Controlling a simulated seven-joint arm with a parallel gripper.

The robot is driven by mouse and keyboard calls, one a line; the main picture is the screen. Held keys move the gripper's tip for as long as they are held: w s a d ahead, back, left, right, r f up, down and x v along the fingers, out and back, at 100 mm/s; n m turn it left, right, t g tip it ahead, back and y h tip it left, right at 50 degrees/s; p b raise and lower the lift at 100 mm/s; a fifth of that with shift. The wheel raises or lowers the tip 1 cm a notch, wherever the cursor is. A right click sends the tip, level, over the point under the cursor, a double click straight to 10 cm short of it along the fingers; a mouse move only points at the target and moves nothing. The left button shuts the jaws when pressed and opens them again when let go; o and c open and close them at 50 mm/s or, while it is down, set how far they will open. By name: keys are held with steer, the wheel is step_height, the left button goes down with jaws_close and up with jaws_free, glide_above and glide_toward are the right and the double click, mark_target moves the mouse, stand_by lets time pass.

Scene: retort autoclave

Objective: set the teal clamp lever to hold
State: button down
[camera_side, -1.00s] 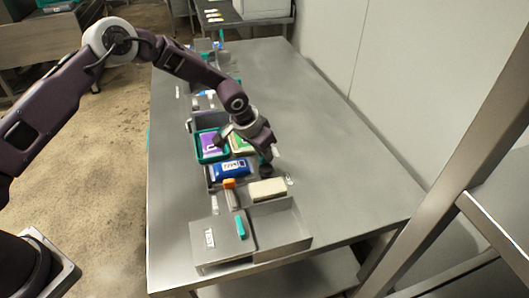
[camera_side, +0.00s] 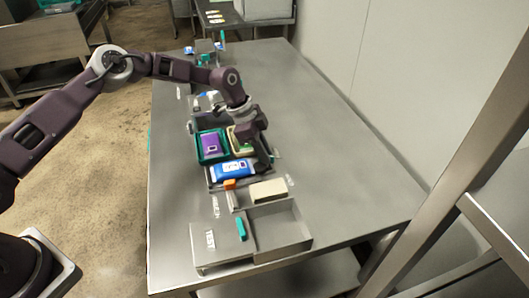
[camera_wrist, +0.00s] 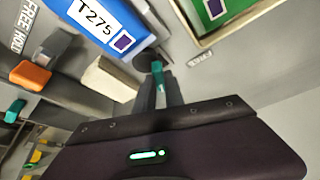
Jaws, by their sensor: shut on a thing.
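The teal clamp lever (camera_wrist: 157,75) shows between my fingertips in the wrist view. My gripper (camera_wrist: 158,84) is shut on it, and the fingers hide much of it. A dark round part (camera_wrist: 146,60) sits by the fingertips. A small label plate (camera_wrist: 200,57) lies to the right of the lever; its text is too small to read.
A purple pack (camera_side: 210,144) lies in a teal tray, with a green pack beside it. An orange lever (camera_side: 230,184) and a cream block (camera_side: 268,189) stand nearer the camera, before a grey box with a teal handle (camera_side: 241,229). The table's right side is clear.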

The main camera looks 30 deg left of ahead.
steer(key=shift+w+m+g, duration=0.1)
steer(key=shift+m+g, duration=0.6)
steer(key=shift+m, duration=1.2)
steer(key=c, duration=1.4)
jaws_free()
steer(key=shift+c, duration=0.2)
steer(key=v, duration=0.7)
steer(key=shift+a, duration=0.1)
